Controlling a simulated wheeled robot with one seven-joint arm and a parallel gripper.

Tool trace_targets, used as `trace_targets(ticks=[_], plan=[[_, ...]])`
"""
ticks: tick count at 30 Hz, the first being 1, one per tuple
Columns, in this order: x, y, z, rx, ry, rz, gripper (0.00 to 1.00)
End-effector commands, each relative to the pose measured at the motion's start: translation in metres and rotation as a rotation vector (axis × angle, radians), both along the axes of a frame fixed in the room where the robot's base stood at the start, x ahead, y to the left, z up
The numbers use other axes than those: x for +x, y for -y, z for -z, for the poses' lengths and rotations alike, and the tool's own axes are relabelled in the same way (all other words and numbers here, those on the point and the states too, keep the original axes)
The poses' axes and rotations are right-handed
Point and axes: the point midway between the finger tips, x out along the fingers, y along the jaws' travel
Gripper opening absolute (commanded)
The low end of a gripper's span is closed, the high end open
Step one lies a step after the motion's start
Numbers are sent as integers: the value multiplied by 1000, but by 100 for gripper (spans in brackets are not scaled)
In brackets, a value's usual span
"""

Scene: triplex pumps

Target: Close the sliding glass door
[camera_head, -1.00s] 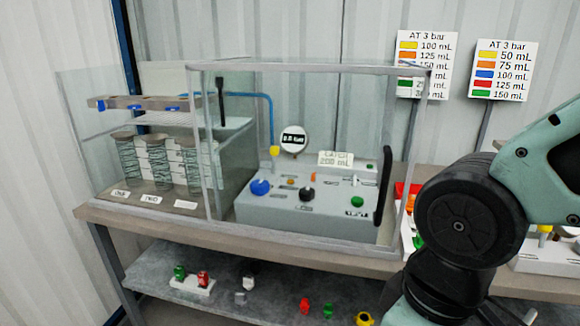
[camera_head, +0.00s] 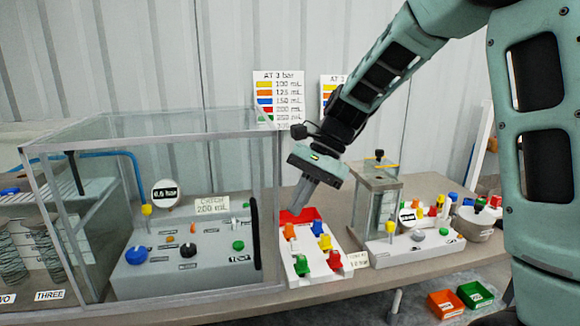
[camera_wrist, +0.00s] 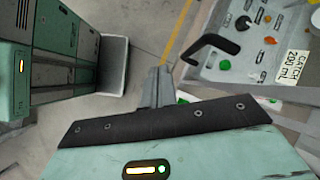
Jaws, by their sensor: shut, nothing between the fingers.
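The glass case has a grey-framed sliding glass door (camera_head: 190,295) across its front, over the grey control panel (camera_head: 190,265). A black vertical handle (camera_head: 255,240) is at the door's right edge; a black handle also shows in the wrist view (camera_wrist: 212,46), beside the panel. Another dark handle (camera_head: 76,173) shows toward the left of the case. My gripper (camera_head: 298,208) is shut and empty, pointing down just right of the case, apart from the handle in the picture. In the wrist view its fingers (camera_wrist: 157,90) are together. How far the door stands open is hard to tell.
A red and white tray (camera_head: 310,265) with coloured valves stands below my gripper. Right of it are a small glass chamber (camera_head: 376,210) and a second valve panel (camera_head: 415,250). Orange (camera_head: 445,303) and green (camera_head: 474,294) bins are lower right. The floor shows in the wrist view.

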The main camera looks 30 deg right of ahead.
Motion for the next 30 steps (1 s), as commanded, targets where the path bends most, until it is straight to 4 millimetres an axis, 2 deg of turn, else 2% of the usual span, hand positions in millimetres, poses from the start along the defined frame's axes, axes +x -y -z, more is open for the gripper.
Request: trace_targets(ticks=[1,4,6,10,13,16,27,30], plan=[[18,34,-22,47,-41,150,0],[39,82,-42,131,-110,372,0],[47,108,-52,176,-140,476,0],[53,133,-60,220,-170,573,0],[55,133,-57,229,-177,589,0],[57,124,-50,229,-178,585,0],[71,73,2,226,-179,582,0],[75,59,8,225,-175,580,0]])
